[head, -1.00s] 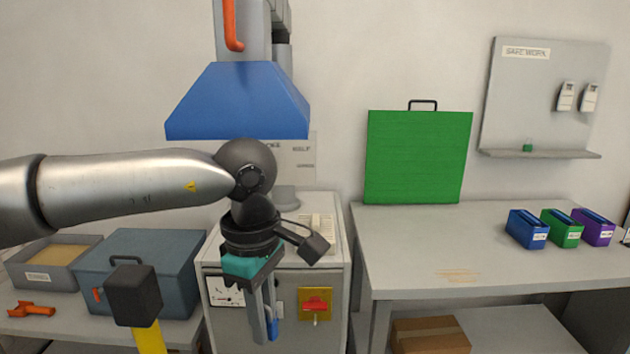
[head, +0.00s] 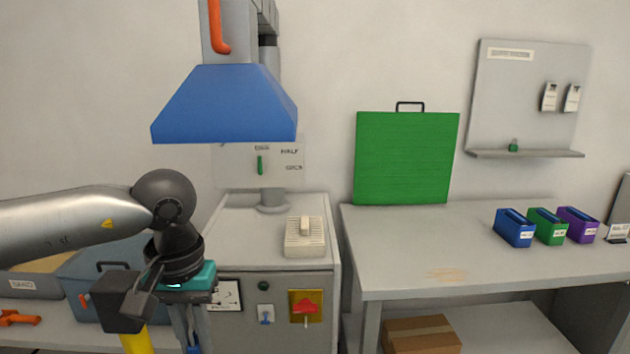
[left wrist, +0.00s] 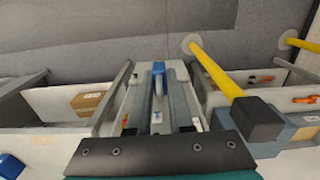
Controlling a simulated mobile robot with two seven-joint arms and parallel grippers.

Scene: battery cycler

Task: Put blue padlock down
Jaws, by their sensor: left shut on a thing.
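My left gripper (head: 190,334) hangs downward at the lower left of the head view, in front of the left side of the grey cabinet (head: 275,340). It is shut on the blue padlock (head: 194,349), whose body barely shows at the picture's bottom edge. In the left wrist view the blue padlock (left wrist: 158,67) shows at the fingertips, with its grey shackle toward the gripper. Nothing is visibly supporting it from below. My right gripper is not in view.
The cabinet front carries a red switch on a yellow plate (head: 306,309) and a small blue-and-white item (head: 266,314). A pale device (head: 305,237) sits on top. The grey workbench (head: 400,265) has free room before the blue, green and purple boxes (head: 547,226).

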